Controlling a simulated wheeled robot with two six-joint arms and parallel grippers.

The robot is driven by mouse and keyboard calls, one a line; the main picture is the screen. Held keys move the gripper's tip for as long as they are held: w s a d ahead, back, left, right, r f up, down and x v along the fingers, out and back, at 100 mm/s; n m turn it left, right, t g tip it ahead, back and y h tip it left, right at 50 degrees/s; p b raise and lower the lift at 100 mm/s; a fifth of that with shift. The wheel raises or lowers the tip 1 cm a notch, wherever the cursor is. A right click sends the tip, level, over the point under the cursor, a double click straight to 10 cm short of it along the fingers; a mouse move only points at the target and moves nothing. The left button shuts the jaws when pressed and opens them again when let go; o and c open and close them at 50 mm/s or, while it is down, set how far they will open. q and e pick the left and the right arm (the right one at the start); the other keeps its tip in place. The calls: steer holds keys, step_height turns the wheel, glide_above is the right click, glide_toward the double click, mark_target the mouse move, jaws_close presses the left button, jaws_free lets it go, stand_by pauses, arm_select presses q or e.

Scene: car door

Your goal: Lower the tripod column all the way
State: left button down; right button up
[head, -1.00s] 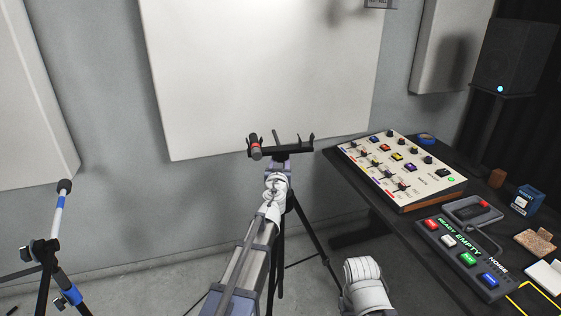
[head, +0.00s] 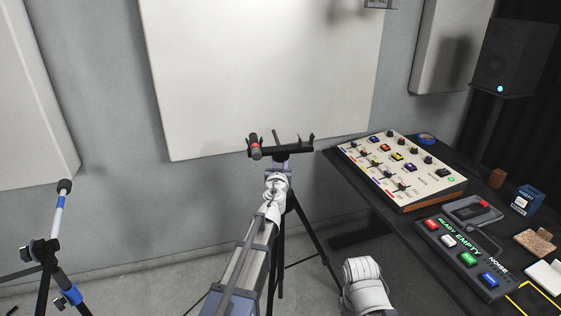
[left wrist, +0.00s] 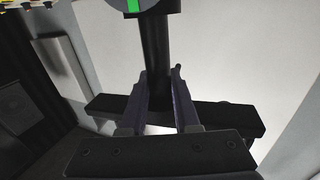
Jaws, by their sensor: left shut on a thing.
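The tripod stands in the middle of the head view. Its black crossbar (head: 296,152) sits level at the top, and its black legs (head: 326,250) spread below. My left gripper (head: 279,165) is just under the crossbar, and my arm hides much of the column there. The left wrist view seems upside down. It shows the black column (left wrist: 155,45) passing between the purple-grey fingers of my left gripper (left wrist: 160,80), shut on it close to the crossbar (left wrist: 228,114). A round grey part with a green mark (left wrist: 133,5) is at the column's other end. My right gripper is out of view.
A black table (head: 352,204) stands to the right, with a mixer panel (head: 400,168), a button box (head: 465,262) and several small items. A stand with blue bands (head: 66,293) is at the left. A pale wall panel (head: 260,70) is behind the tripod.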

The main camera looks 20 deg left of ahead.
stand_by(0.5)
arm_select(q)
step_height(320, 180, down, 4)
steer(key=b, duration=0.4)
steer(key=shift+f, duration=0.25)
steer(key=shift+r, duration=0.1)
steer(key=c, duration=0.6)
jaws_free()
steer(key=shift+c, duration=0.2)
steer(key=s+d, duration=0.1)
steer(key=s, duration=0.6)
steer(key=shift+s+d, duration=0.25)
steer(key=shift+s, duration=0.05)
